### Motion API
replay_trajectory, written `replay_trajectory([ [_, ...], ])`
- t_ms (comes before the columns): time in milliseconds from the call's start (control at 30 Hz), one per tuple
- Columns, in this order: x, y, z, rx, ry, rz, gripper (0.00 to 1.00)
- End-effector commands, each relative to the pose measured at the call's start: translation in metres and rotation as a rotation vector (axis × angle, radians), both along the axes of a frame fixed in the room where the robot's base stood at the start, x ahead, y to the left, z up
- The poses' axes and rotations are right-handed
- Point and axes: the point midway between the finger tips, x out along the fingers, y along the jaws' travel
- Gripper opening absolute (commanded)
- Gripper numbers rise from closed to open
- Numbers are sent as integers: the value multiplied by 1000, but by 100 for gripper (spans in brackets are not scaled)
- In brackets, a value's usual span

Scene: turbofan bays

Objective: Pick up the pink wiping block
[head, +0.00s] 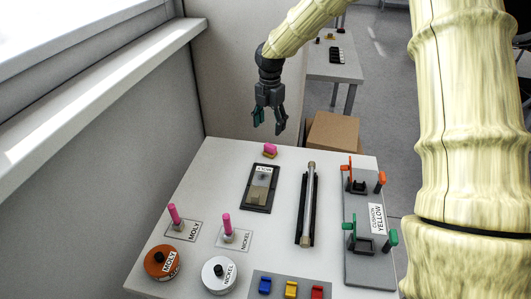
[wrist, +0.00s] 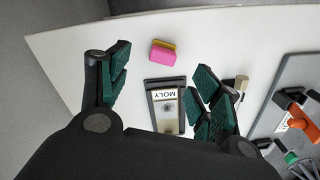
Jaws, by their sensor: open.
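The pink wiping block (head: 270,148) lies near the far edge of the white table, with a yellow layer along one side. It also shows in the wrist view (wrist: 162,55), ahead of the fingers and between them across the picture. My gripper (head: 269,125) is above the block in the head view, apart from it, with its fingers pointing down. In the wrist view my gripper (wrist: 160,90) has its green-padded fingers spread wide with nothing between them.
A dark tray labelled MOLY (head: 259,188) lies just nearer than the block. A metal rod on a black rack (head: 307,205), a grey fixture plate (head: 366,270) with orange and green clamps, and pink-handled brushes (head: 228,224) stand nearby. A grey wall (head: 95,190) runs along the left.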

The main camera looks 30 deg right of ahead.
Motion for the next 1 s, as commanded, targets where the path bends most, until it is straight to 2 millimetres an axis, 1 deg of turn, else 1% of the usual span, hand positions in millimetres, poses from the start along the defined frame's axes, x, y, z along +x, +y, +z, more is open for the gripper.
replay_trajectory([
  [167, -6, -1, -11, 0, -4, -2, 64],
  [400, -2, 0, -46, 0, 0, -2, 64],
  [733, -2, 3, -65, 0, 1, -1, 64],
  [900, -5, 8, -86, 0, 1, -1, 64],
  [1000, -5, 7, -97, 1, 1, -1, 64],
])
